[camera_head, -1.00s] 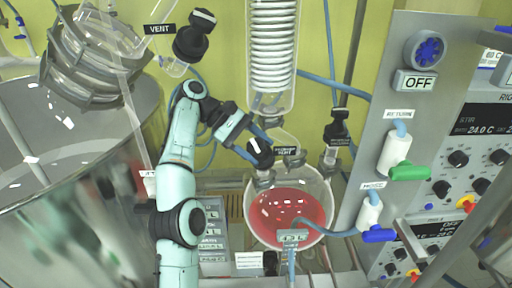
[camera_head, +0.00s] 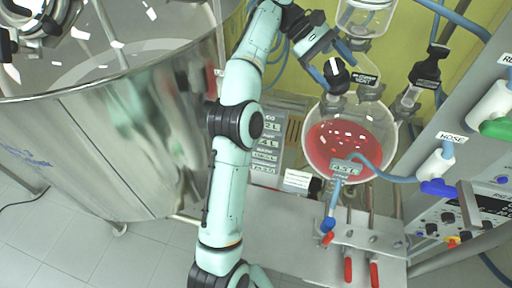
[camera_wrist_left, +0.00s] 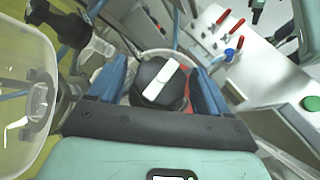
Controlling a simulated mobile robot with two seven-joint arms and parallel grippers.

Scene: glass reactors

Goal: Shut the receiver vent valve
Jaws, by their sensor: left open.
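Another black valve (camera_head: 425,75) stands right of the receiver. Red-handled valves (camera_head: 361,270) are at the front. A large steel vessel (camera_head: 130,140) fills the left.

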